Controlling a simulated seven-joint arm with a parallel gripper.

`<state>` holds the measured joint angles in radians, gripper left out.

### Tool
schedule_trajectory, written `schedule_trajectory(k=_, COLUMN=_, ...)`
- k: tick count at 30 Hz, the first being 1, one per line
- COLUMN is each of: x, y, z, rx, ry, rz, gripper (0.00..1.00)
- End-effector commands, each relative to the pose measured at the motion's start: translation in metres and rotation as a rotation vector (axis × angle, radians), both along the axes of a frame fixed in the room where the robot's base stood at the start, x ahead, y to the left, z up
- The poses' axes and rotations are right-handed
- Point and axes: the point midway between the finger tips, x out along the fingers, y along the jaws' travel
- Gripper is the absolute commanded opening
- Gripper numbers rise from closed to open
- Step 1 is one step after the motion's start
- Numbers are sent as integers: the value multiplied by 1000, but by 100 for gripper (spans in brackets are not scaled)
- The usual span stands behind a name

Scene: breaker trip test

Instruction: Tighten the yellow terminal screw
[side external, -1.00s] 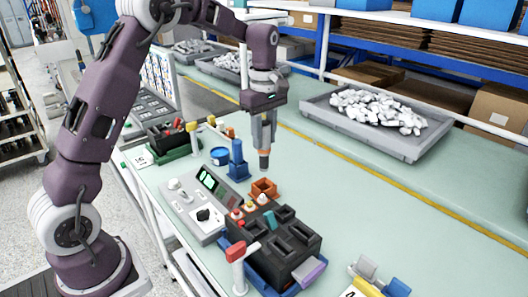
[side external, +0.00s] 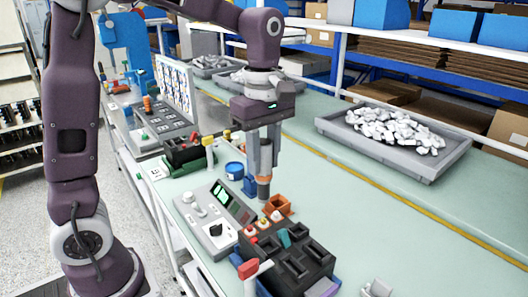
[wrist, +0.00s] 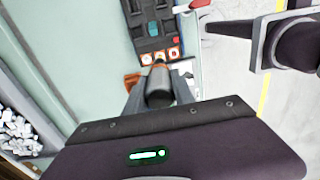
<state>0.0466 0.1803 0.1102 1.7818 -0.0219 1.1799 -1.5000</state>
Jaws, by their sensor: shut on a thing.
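My gripper (side external: 263,170) is shut on a dark grey cylindrical tool with an orange band (side external: 263,188). The tool points down beside the orange square holder (side external: 278,206), above the bench. In the wrist view the tool (wrist: 159,88) sits between the fingers, its tip towards the terminal row. The black breaker block (side external: 296,262) carries three terminals along its edge. The middle one, the yellow terminal screw (wrist: 160,56), looks yellowish and lies just beyond the tool tip in that view. A gap between tip and terminals shows in the side view.
A grey control panel (side external: 207,222) with a small screen stands left of the block. A red-topped lever (side external: 249,270) stands in front. A grey tray of white parts (side external: 395,140) lies farther right; the bench between is clear.

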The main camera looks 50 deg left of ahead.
Motion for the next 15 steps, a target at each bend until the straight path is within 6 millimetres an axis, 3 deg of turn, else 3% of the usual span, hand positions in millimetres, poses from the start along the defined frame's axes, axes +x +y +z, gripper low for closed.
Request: schedule_trajectory(k=15, x=0, y=0, z=-50, rx=0, ry=1, rz=1, gripper=0)
